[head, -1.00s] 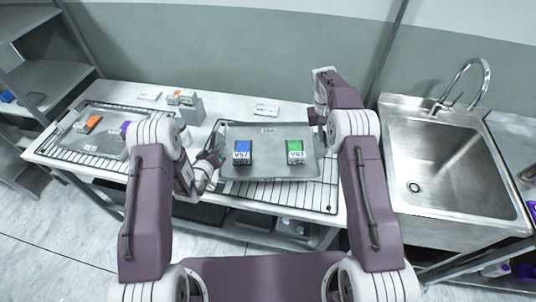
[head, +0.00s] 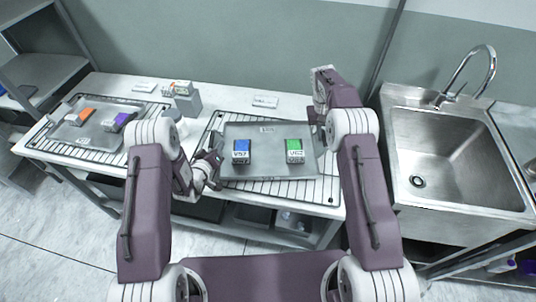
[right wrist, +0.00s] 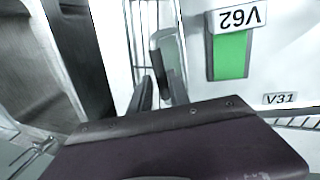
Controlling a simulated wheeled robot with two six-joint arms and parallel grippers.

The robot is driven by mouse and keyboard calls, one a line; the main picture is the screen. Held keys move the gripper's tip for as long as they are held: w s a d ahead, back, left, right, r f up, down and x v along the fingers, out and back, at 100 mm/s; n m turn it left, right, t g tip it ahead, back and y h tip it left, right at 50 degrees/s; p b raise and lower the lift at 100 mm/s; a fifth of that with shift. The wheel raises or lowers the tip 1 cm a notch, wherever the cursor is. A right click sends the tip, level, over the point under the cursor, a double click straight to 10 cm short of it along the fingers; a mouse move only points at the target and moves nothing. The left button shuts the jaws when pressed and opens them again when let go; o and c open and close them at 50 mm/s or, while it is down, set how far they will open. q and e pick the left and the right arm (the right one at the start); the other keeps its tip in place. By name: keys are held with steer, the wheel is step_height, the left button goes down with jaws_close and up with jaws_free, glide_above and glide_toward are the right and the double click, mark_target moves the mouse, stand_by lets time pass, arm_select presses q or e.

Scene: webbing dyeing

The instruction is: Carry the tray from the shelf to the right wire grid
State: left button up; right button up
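The grey tray (head: 270,171) lies level over the right wire grid (head: 300,190); I cannot tell if it touches the wires. It carries a blue box marked V57 (head: 242,150) and a green box marked V62 (head: 294,150). The green box (right wrist: 230,55) also shows in the right wrist view. My left gripper (head: 215,160) is at the tray's left end and appears shut on it, its fingertips partly hidden. My right gripper (right wrist: 160,88) is at the tray's right end, its dark fingers either side of the grey handle (right wrist: 165,50).
Another tray (head: 92,138) with an orange and a purple box lies on the left grid. A grey block (head: 188,103) and small label cards stand behind. The sink (head: 460,160) is at the right, the shelf (head: 50,75) at the far left.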

arm_select(q)
steer(key=shift+o, duration=0.9)
steer(key=shift+s+d+r, duration=0.1)
steer(key=shift+r, duration=0.1)
arm_select(e)
steer(key=shift+o, duration=0.9)
steer(key=shift+s+r, duration=0.1)
steer(key=shift+s, duration=0.05)
arm_select(q)
steer(key=shift+s, duration=0.25)
steer(key=v, duration=1.1)
steer(key=shift+s+r, duration=0.15)
steer(key=shift+s, duration=0.05)
arm_select(e)
steer(key=shift+a, duration=0.1)
steer(key=v, duration=0.7)
steer(key=shift+r, duration=0.25)
